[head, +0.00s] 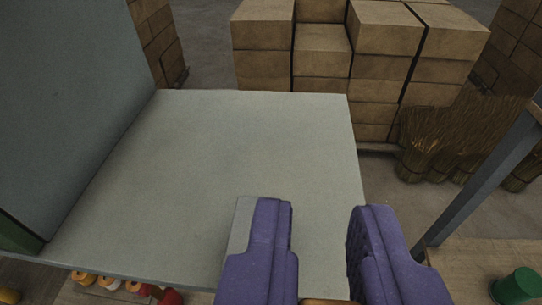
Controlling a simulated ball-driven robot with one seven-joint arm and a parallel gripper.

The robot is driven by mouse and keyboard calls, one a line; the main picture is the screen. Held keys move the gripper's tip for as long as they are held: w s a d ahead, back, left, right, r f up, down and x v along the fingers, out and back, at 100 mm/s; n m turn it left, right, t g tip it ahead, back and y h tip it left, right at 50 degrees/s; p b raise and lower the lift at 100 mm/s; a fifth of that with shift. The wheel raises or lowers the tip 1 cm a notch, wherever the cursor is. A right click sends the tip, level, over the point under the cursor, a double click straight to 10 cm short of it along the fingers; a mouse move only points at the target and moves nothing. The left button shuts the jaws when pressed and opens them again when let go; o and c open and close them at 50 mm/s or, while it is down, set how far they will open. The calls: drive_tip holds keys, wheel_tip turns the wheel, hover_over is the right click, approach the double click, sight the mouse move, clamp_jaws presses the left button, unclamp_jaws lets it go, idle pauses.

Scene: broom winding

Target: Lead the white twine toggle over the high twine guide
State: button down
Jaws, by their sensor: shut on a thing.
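My gripper (318,215) has two purple padded fingers at the bottom centre, in front of a pale grey-green panel. They are shut on an orange-brown piece (328,301), of which only a sliver shows between them at the bottom edge. Whether this piece is the white twine toggle I cannot tell. A pale grey block (240,228) shows just left of the left finger. No white twine and no high twine guide can be made out.
The flat panel (230,140) fills the middle, with a taller grey panel (65,110) at left. Orange, white and red spools (108,283) sit below its front edge. A slanted grey post (485,180) and green spool (517,286) are at right. Stacked cartons (325,70) and broom bundles (440,140) stand behind.

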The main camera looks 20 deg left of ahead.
drive_tip(key=s+a+p, duration=0.7)
drive_tip(key=s+a, duration=0.1)
drive_tip(key=s, duration=0.1)
drive_tip(key=shift+s+a, duration=0.2)
drive_tip(key=shift+s, duration=0.2)
drive_tip(key=shift+s+d, duration=0.1)
drive_tip(key=shift+s, duration=0.05)
idle(0.5)
idle(0.8)
